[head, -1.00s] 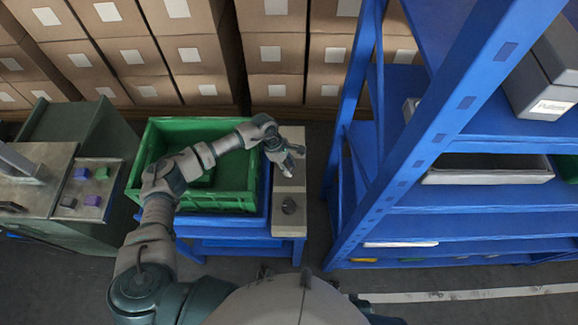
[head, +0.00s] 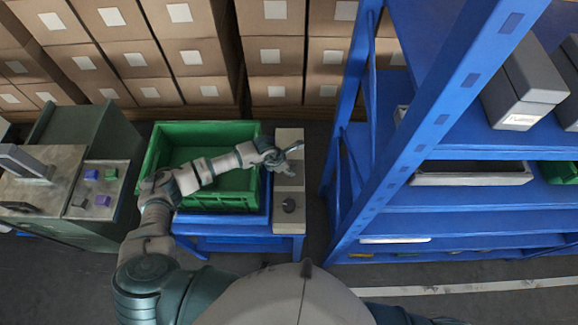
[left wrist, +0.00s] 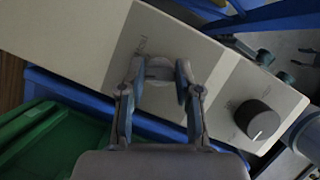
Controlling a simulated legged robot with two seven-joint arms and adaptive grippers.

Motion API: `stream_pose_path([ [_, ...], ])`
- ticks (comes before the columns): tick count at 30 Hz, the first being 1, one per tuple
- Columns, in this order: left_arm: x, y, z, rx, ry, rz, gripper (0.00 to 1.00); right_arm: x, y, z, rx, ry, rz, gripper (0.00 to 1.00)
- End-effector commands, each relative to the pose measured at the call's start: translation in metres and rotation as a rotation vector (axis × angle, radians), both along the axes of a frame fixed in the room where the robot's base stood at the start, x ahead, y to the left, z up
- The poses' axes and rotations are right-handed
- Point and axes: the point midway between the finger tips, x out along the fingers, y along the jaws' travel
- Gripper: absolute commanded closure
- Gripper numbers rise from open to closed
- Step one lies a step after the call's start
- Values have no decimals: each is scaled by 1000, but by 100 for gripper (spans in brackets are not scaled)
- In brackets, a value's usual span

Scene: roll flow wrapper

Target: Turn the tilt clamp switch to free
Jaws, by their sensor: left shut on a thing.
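My left gripper (head: 293,152) is over the narrow beige panel (head: 289,224), beside the green crate. In the left wrist view its two fingers (left wrist: 158,78) are closed on either side of a small grey switch (left wrist: 159,69) on a grey plate. Faint lettering beside this switch is too small to read, so I cannot confirm it is the tilt clamp switch. The fingers hide its sides and its exact setting. A separate dark round knob (left wrist: 257,119) with a pale pointer line sits on the same panel, clear of the fingers. My right gripper cannot be made out.
The green crate (head: 155,165) stands on a blue stand (head: 228,228) left of the panel. A blue shelf rack (head: 345,190) rises to the right. Stacked cartons (head: 205,65) line the back.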

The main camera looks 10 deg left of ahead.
Motion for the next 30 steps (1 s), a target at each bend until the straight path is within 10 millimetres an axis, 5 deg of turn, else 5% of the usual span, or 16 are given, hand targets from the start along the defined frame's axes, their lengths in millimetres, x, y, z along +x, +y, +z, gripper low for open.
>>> stream_pose_path([
  [24,-1,4,-2,10,4,135,100,1,0,9,1,1,0,56],
  [25,-1,4,-2,10,4,135,64,1,0,9,1,1,0,56],
  [28,-1,4,-2,9,4,134,42,1,0,9,1,1,0,56],
  [30,-1,3,-2,7,3,133,42,1,0,9,1,1,0,56],
])
